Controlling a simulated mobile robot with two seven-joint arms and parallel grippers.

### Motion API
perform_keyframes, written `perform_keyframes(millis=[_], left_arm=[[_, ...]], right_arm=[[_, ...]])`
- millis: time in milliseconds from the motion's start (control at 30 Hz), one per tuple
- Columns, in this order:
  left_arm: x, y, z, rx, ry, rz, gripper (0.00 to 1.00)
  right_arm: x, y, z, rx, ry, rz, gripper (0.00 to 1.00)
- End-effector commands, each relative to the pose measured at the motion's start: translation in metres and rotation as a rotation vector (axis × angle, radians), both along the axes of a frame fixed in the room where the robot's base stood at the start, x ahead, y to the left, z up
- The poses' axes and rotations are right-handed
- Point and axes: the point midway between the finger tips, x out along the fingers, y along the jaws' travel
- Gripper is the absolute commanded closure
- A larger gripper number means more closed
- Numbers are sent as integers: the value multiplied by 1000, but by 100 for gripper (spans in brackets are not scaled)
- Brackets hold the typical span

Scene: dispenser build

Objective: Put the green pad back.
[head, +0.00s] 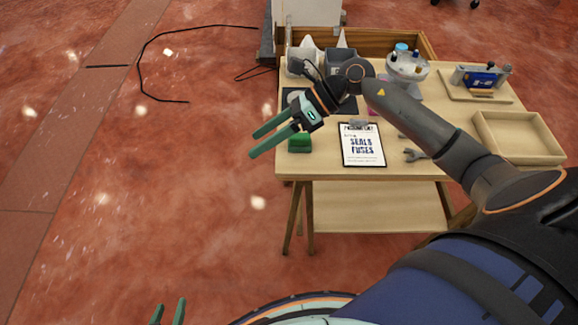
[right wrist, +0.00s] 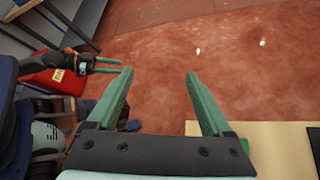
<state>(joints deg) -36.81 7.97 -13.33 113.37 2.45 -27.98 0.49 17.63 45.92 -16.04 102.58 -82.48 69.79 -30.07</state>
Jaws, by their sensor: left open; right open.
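The green pad (head: 300,142) is a small green block at the left front corner of the wooden table (head: 405,164). A sliver of green (right wrist: 245,146) shows beside the right finger in the right wrist view. My right gripper (head: 252,145) is open and empty, its fingers pointing left past the table's left edge, just left of the pad. It also shows open over bare floor in the right wrist view (right wrist: 158,76). My left gripper (head: 170,304) is open at the bottom edge of the head view, low and away from the table; it also shows in the right wrist view (right wrist: 125,66).
A clipboard (head: 363,157) reading "SEALS FUSES" lies right of the pad. A wrench (head: 414,155), an empty wooden tray (head: 520,152), a round carousel (head: 408,68) and a blue device (head: 480,77) share the tabletop. My right arm crosses above the table. A black cable (head: 143,60) lies on the floor.

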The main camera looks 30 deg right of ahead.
Motion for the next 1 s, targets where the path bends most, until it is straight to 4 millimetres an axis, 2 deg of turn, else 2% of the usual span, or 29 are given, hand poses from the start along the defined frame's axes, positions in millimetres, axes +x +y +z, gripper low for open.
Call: perform_keyframes(millis=[33, 100, 133, 233, 333, 367, 467, 500, 567, 600, 700, 733, 833, 900, 1000], left_arm=[[0, 0, 0, 0, 1, 0, 50], [0, 0, 0, 0, 1, 0, 50], [0, 0, 0, 0, 1, 0, 50], [0, 0, 0, 0, 2, 0, 50], [-1, 0, 0, 0, 2, 1, 50], [-1, 0, 0, 0, 2, 1, 50], [-1, 0, -1, -1, 3, 0, 50], [-1, 0, 0, 0, 3, -1, 50], [-1, 0, 0, -1, 3, 0, 50], [-1, 0, 0, -1, 3, 0, 50], [-1, -1, 0, -1, 3, 0, 50], [-1, -1, 0, -1, 3, -2, 50], [-1, -1, 0, -1, 3, -2, 50], [-1, -1, 0, -1, 3, -2, 50], [-1, -1, 0, -1, 3, -2, 50]], right_arm=[[-9, 32, 4, 191, 66, -53, 16], [-12, 60, 20, 456, 176, -159, 16], [-12, 68, 27, 566, 231, -213, 16], [-6, 73, 36, 913, 451, -428, 16], [3, 57, 19, 1221, 720, -693, 16], [4, 51, 7, 1302, 808, -783, 16], [-4, 29, -51, 1538, 1120, -1107, 16], [-14, 23, -78, 1612, 1246, -1241, 16], [-35, 18, -118, 1694, 1424, -1435, 16], [-51, 18, -142, 1732, 1532, -1554, 16], [-93, 24, -188, 1781, 1762, -1807, 16], [-104, 27, -198, -1768, -1797, 1848, 16], [-131, 35, -219, -1599, -1738, 1799, 16], [-141, 38, -226, -1540, -1717, 1780, 16], [-145, 40, -228, -1518, -1710, 1772, 16]])
